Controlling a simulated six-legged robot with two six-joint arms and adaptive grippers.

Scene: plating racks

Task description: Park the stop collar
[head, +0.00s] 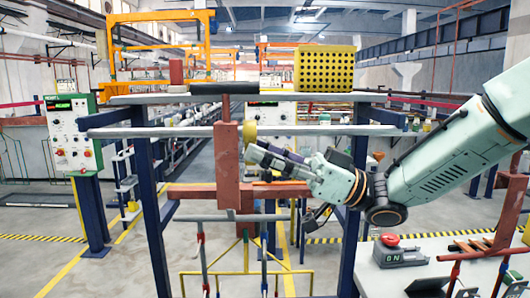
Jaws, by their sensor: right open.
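A small yellow round piece (250,132), which looks like the stop collar, sits at the long grey horizontal bar (330,130), just right of a red-brown upright block (228,175). I cannot tell whether it goes fully around the bar. My right gripper (260,162) comes in from the right with its fingers pointing left. It is open. Its upper finger is just below the yellow piece and close to the block; whether it touches either is unclear. The fingers hide part of the block's right side. My left gripper is out of view.
A blue frame (148,200) carries the bars. A yellow perforated box (324,69), a black roll (224,88) and a red block (176,72) are on its top. A control box with a red button (390,240) stands on a pale table at right.

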